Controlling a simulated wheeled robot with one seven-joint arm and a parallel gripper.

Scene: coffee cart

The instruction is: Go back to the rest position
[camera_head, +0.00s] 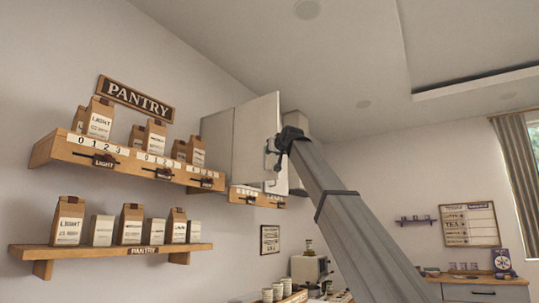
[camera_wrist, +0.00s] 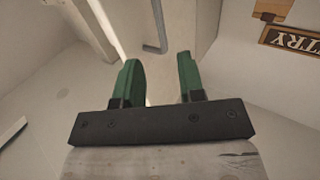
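My gripper (camera_wrist: 158,80) shows from the wrist with its two green fingers spread apart and nothing between them. In the wrist view a grey bar handle (camera_wrist: 161,30) on a pale panel lies beyond the fingertips, apart from them. In the head view my grey arm reaches up from the lower right to a white wall cabinet (camera_head: 245,140). Its dark wrist end is in front of the cabinet's right side, and the fingers cannot be made out there.
Two wooden shelves with coffee bags hang at left, the upper (camera_head: 110,160) and the lower (camera_head: 100,250), under a PANTRY sign (camera_head: 136,99). Small canisters (camera_head: 278,291) and a machine (camera_head: 308,270) stand below the arm. A far counter (camera_head: 485,281) is at right. The upper middle-right is clear.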

